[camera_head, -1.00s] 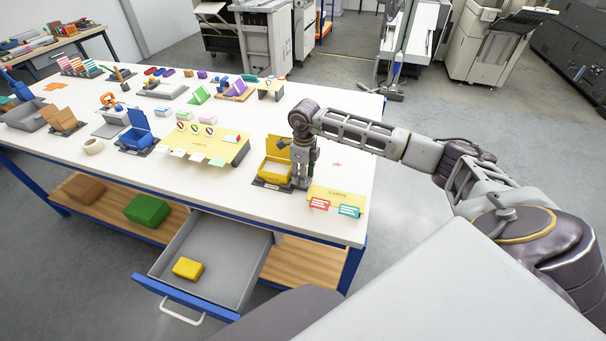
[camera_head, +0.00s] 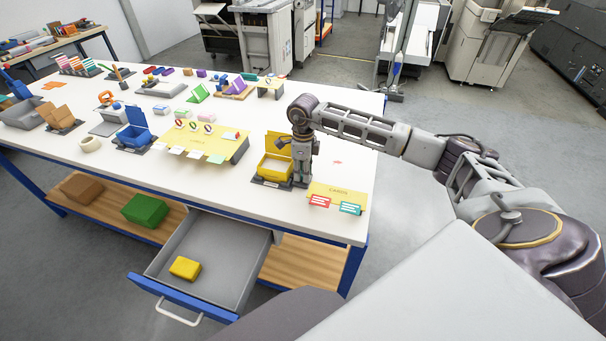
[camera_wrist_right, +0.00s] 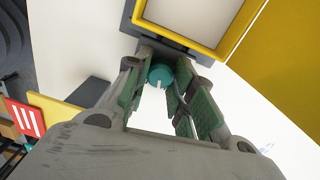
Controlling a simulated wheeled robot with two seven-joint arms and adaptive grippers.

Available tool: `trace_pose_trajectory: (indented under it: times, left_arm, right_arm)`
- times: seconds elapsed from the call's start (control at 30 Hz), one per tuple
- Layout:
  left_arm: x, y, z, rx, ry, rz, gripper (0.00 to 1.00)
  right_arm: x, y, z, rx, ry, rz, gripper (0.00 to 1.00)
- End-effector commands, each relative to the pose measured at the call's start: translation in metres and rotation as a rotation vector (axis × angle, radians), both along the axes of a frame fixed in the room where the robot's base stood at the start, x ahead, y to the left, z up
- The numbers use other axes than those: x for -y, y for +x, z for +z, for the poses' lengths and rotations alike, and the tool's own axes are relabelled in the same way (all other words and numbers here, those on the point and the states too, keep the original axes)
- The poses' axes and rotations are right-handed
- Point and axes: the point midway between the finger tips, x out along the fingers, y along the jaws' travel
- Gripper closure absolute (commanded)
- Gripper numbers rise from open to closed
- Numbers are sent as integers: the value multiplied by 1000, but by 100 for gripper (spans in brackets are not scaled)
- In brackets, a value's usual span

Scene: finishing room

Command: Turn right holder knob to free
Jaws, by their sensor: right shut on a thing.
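The yellow holder (camera_head: 271,177) is an open box on a dark base near the right end of the white table. Its yellow frame (camera_wrist_right: 208,48) and dark base fill the top of the right wrist view. A round teal knob (camera_wrist_right: 158,74) with a white mark sits at the base's edge, between my fingertips. My right gripper (camera_head: 302,182) points straight down beside the holder's right side. It is shut on the knob, as the right wrist view (camera_wrist_right: 157,80) shows. In the head view the gripper hides the knob. My left gripper is out of view.
A yellow cards board (camera_head: 338,190) with red and teal cards lies just right of the gripper. A larger yellow board (camera_head: 211,143) and a blue box (camera_head: 135,137) stand to the left. An open grey drawer (camera_head: 226,255) with a yellow block (camera_head: 185,268) juts out below.

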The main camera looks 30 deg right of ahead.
Motion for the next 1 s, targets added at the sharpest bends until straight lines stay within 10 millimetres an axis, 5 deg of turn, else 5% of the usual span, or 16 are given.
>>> trace_pose_trajectory:
  times: [0.37,0.4,0.57,1.0]
  left_arm:
    - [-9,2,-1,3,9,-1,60]
    - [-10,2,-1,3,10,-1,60]
    - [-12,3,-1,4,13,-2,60]
    - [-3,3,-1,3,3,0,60]
  right_arm:
    - [0,0,1,1,0,17,99]
    - [0,0,1,1,0,17,72]
    - [0,0,1,1,0,17,53]
    - [0,1,4,1,0,17,53]
